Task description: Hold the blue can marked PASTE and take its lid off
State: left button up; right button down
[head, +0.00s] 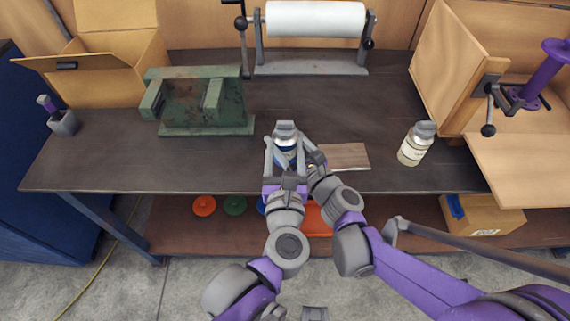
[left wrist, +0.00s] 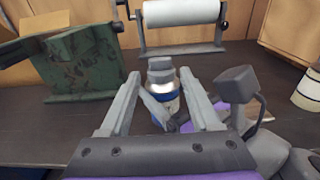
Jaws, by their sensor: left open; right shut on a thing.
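The blue can (head: 287,148) stands upright near the front middle of the dark workbench, with a grey lid (head: 285,127) on top. It also shows in the left wrist view (left wrist: 163,98), its lid (left wrist: 160,70) above a pale band. I cannot read its label. My left gripper (head: 285,143) is open, its fingers pointing at the can with one on each side and gaps between in the left wrist view (left wrist: 165,95). My right gripper (head: 308,158) comes from the right and is shut on the can's body, low down; its fingertips are partly hidden.
A brown board (head: 344,156) lies just right of the can. A cream can with a grey lid (head: 416,144) stands further right. A green vise (head: 200,100) is back left. A paper roll (head: 315,19) stands behind. The bench between is clear.

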aim_at(285, 135)
pick_arm(q)
jog(key=shift+w+f, duration=0.15)
jog(key=shift+w, duration=2.65)
jog(key=shift+c, duration=0.3)
grip_shut()
jog(key=shift+r, duration=0.3)
jog(key=shift+r, duration=0.8)
jog(key=shift+r, duration=0.1)
jog(key=shift+r, duration=1.9)
